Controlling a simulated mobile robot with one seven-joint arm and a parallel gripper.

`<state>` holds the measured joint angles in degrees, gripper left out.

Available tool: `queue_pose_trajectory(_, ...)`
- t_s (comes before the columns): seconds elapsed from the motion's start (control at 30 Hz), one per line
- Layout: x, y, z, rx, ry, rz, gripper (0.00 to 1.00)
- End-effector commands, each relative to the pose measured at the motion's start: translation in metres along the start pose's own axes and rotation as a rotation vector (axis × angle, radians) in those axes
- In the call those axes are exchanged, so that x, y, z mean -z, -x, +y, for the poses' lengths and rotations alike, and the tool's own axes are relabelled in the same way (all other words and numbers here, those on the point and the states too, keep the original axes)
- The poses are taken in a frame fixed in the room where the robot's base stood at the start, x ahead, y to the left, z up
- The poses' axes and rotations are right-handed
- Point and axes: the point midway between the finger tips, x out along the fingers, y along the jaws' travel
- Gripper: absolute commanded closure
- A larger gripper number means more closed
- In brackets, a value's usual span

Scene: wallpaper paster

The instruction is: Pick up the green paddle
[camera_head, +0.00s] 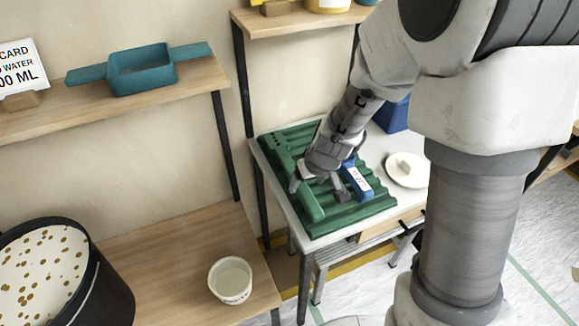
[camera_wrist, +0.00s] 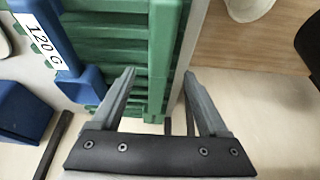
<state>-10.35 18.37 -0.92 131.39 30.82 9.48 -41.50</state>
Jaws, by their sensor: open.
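The green paddle (camera_head: 312,207) lies along the left side of a green ribbed rack (camera_head: 350,215) on the small white table. In the wrist view, a smooth green part that looks like the paddle (camera_wrist: 163,40) runs beyond and between my fingers. My gripper (camera_head: 318,190) is over the paddle, with its fingers spread and pointing down; it also shows in the wrist view (camera_wrist: 160,78). Nothing is held between the fingers. My gripper and wrist hide part of the paddle in the head view. I cannot tell whether a finger touches it.
A blue paddle (camera_head: 358,182) labelled 120 G lies on the rack just right of my gripper. A white plate (camera_head: 407,170) with a pale block and a blue container (camera_head: 391,116) are on the table's right part. A wooden shelf (camera_head: 190,80) is at left.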

Motion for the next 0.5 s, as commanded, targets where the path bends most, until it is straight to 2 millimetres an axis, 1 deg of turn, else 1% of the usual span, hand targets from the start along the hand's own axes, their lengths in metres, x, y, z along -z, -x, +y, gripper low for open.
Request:
queue_pose_trajectory(0.03,-0.003,-0.013,0.001,0.001,-0.002,-0.003,0.22)
queue_pose_trajectory(0.1,-0.005,-0.024,0.001,0.001,-0.001,-0.003,0.22)
queue_pose_trajectory(0.2,-0.003,-0.034,0.001,0.0,0.0,-0.002,0.22)
queue_pose_trajectory(0.3,-0.002,-0.039,0.001,0.0,0.0,0.0,0.22)
queue_pose_trajectory(0.5,-0.002,-0.038,0.001,0.0,0.0,0.0,0.22)
